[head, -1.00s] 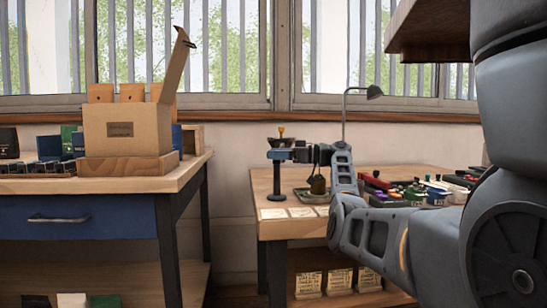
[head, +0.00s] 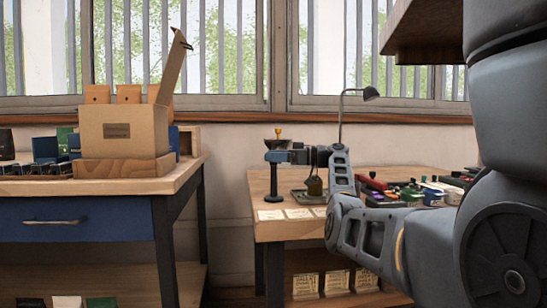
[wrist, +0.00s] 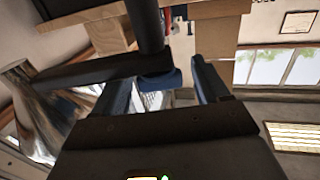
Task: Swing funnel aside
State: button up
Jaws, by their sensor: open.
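In the wrist view a shiny silver funnel-like cone (wrist: 28,105) is at the left, cut off by the frame edge. A dark bar (wrist: 95,73) runs from it to a dark upright post (wrist: 148,25) with a blue collar. My gripper (wrist: 165,75) is open, with its fingers on either side of the collar region; I cannot tell whether they touch anything. In the head view my gripper (head: 292,155) is level with the upper part of the stand (head: 275,185). An orange-yellow knob (head: 278,132) shows above it. The funnel is small and partly hidden there.
The small wooden table (head: 265,232) also holds pale cards (head: 299,213), a dark tray with a pot (head: 315,186), a lamp (head: 341,115) and several coloured items (head: 405,193). A workbench (head: 120,188) with a cardboard box (head: 122,128) stands left, across a gap.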

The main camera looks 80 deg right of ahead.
jog(key=s+p, duration=0.1)
jog(key=s, duration=0.6)
jog(key=shift+s+d+p, duration=0.15)
jog(key=shift+d+p, duration=0.2)
jog(key=shift+d, duration=0.1)
